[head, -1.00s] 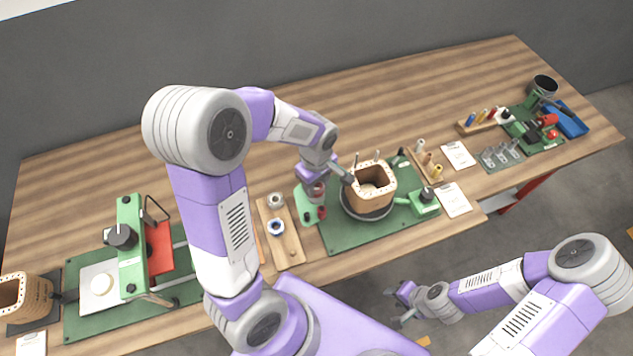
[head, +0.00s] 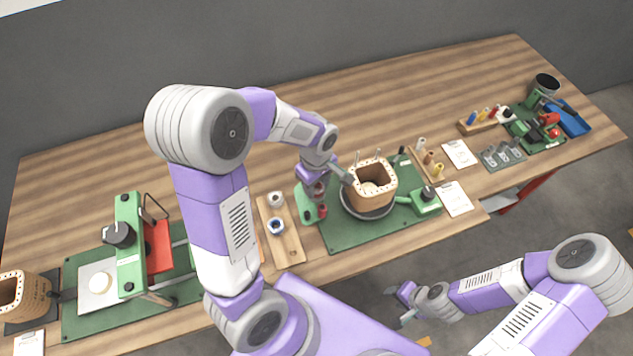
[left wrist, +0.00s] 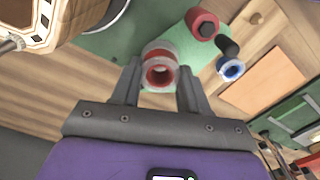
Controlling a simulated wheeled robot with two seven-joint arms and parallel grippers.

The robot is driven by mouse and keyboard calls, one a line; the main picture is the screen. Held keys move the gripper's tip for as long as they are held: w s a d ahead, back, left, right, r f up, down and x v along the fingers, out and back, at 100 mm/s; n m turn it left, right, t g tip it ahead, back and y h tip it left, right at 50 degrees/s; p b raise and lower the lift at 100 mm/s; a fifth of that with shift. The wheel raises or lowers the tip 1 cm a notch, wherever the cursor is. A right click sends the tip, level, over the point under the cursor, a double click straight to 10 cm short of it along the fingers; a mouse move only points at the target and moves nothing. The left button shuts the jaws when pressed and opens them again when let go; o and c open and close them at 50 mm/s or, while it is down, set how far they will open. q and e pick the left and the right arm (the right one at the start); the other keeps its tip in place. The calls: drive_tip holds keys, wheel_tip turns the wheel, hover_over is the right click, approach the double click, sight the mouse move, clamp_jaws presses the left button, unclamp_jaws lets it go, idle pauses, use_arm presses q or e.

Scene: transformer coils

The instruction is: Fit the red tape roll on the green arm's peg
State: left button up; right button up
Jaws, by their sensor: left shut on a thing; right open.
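My left gripper (head: 316,190) is shut on the red tape roll (left wrist: 160,72). In the left wrist view the roll sits between the fingertips (left wrist: 159,80), with its open bore showing and a pale outer band. The green arm (head: 307,205) is under the gripper; its green surface shows behind the roll in the left wrist view (left wrist: 170,42). I cannot tell whether the roll is around the peg or above it; the peg is hidden. My right gripper (head: 402,304) is open and empty, off the table's front edge.
A second red spool (left wrist: 202,24) and a black knob (left wrist: 228,46) are beside the held roll. A wooden tray (head: 290,247) with a white roll and a blue-ringed roll (head: 276,226) lies left of the green mat (head: 345,238). A wooden coil former (head: 372,190) stands close on the right.

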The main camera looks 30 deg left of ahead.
use_arm(q)
drive_tip(key=shift+f+b, duration=0.35)
drive_tip(key=shift+f, duration=0.5)
drive_tip(key=shift+d, duration=0.1)
use_arm(e)
drive_tip(key=shift+f, duration=0.8)
use_arm(q)
drive_tip(key=o, duration=1.5)
drive_tip(key=shift+r+p, duration=0.95)
drive_tip(key=shift+r, duration=0.1)
drive_tip(key=shift+s+r+p, duration=0.1)
drive_tip(key=shift+r+p, duration=0.55)
drive_tip(key=shift+r, duration=0.15)
drive_tip(key=shift+r+p, duration=0.8)
drive_tip(key=shift+r, duration=0.15)
use_arm(e)
wheel_tip(320, 180, up, 5)
drive_tip(key=shift+f, duration=0.15)
